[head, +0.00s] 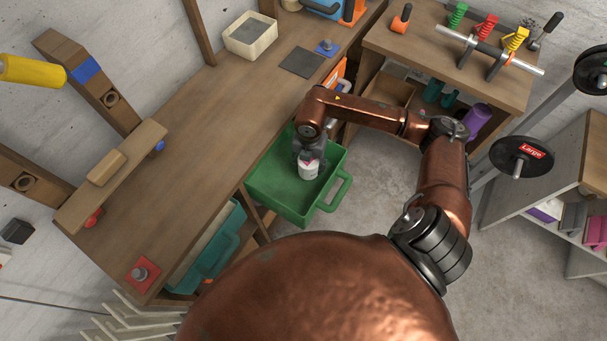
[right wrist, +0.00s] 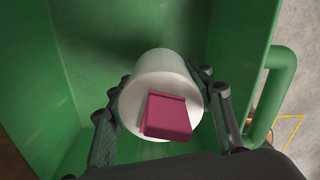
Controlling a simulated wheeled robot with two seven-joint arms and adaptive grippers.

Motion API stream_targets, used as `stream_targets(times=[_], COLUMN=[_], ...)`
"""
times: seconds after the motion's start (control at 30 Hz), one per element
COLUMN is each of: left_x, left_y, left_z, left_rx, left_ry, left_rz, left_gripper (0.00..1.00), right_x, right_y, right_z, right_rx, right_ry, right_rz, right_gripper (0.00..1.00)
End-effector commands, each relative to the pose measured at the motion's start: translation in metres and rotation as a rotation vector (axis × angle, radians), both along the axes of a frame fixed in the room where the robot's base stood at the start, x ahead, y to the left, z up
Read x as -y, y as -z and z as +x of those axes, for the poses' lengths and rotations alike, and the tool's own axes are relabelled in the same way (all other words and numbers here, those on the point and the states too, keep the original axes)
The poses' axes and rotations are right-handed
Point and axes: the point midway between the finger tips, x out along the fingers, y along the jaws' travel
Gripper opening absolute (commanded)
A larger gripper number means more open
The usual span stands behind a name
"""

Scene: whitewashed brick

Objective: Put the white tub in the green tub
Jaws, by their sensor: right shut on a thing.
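The white tub (head: 308,168) is a small white cylinder with a dark pink block-like part (right wrist: 166,117) on the end facing the right wrist camera. The green tub (head: 268,187) is a large open container with a handle, beside the wooden bench. My right gripper (head: 306,156) is shut on the white tub, with a finger on each side of it (right wrist: 163,75). In the head view it holds the white tub over the green tub's opening. The green tub's inner walls surround it in the right wrist view (right wrist: 60,60). Whether the white tub touches the floor of the green tub cannot be told. My left gripper is not in view.
The wooden bench (head: 190,130) runs along the left, with a teal bin (head: 215,250) below it. A shelf unit (head: 435,50) with coloured items stands at the upper right. Grey floor (head: 390,190) lies open right of the green tub. A weight stand (head: 520,157) is farther right.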

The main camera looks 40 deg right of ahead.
Motion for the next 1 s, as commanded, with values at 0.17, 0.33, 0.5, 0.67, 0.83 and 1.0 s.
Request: stream_targets(times=[0.17,0.33,0.5,0.67,0.83,1.0], left_x=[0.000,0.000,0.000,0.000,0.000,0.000], left_y=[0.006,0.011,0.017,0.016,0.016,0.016], left_z=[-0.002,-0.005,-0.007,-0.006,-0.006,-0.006], left_rx=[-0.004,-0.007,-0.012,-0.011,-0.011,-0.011], left_ry=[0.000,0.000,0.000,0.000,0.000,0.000], left_rz=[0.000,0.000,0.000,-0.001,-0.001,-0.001], left_gripper=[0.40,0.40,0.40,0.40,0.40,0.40], right_x=[0.000,-0.001,0.000,0.000,0.000,0.000], right_y=[0.021,0.045,0.067,0.067,0.068,0.070], right_z=[0.000,-0.001,0.000,0.001,0.000,0.000], right_rx=[-0.001,-0.003,-0.002,0.001,0.000,-0.001], right_ry=[0.000,-0.002,-0.001,-0.002,-0.002,-0.003], right_rz=[0.001,0.002,0.001,0.001,0.000,-0.001], right_gripper=[0.13,0.13,0.13,0.13,0.13,0.56])
